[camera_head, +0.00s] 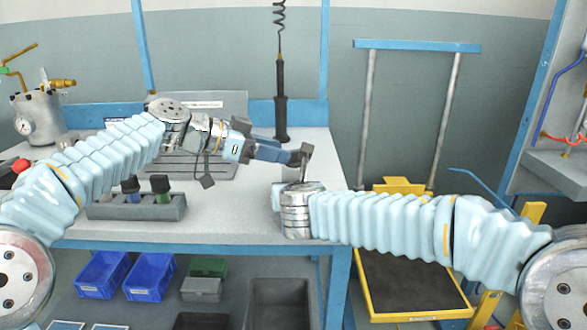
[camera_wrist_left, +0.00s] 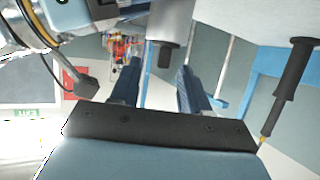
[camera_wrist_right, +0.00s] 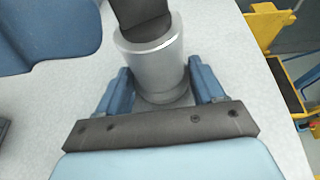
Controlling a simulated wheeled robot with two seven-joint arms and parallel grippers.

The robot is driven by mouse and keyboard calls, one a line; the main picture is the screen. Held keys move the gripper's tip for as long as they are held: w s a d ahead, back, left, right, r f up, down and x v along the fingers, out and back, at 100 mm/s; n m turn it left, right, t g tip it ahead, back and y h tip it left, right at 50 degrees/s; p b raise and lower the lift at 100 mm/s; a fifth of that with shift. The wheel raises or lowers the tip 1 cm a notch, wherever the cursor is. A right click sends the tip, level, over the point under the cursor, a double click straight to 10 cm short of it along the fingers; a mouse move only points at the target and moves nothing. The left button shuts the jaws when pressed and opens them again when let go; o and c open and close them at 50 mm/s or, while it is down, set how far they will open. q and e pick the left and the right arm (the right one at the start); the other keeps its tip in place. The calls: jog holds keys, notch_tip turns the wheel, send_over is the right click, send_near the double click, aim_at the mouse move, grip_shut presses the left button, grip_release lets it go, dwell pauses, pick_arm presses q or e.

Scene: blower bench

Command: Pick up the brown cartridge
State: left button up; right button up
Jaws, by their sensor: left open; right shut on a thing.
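A clearly brown cartridge cannot be made out in any view. My right gripper (camera_wrist_right: 160,72) is shut on a silver cylinder (camera_wrist_right: 153,55) with a dark flat top part (camera_wrist_right: 143,12), standing upright. In the head view my right wrist hides most of it, and a dark piece (camera_head: 304,150) shows above. My left gripper (camera_head: 288,155) is open, its blue fingers level and close to that dark piece. The left wrist view shows a silver cylinder with a dark end (camera_wrist_left: 166,55) beyond the open fingers.
A black tool (camera_head: 281,100) hangs on a coiled cable behind the grippers. A metal vessel with a gauge (camera_head: 38,118) stands at the left. Blue bins (camera_head: 150,277) sit below the bench. A yellow-framed cart (camera_head: 410,285) is right of the bench.

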aim_at(294, 150)
pick_arm(q)
jog(key=x, duration=0.5)
jog(key=shift+w+r, duration=0.25)
jog(key=shift+w, duration=0.05)
grip_shut()
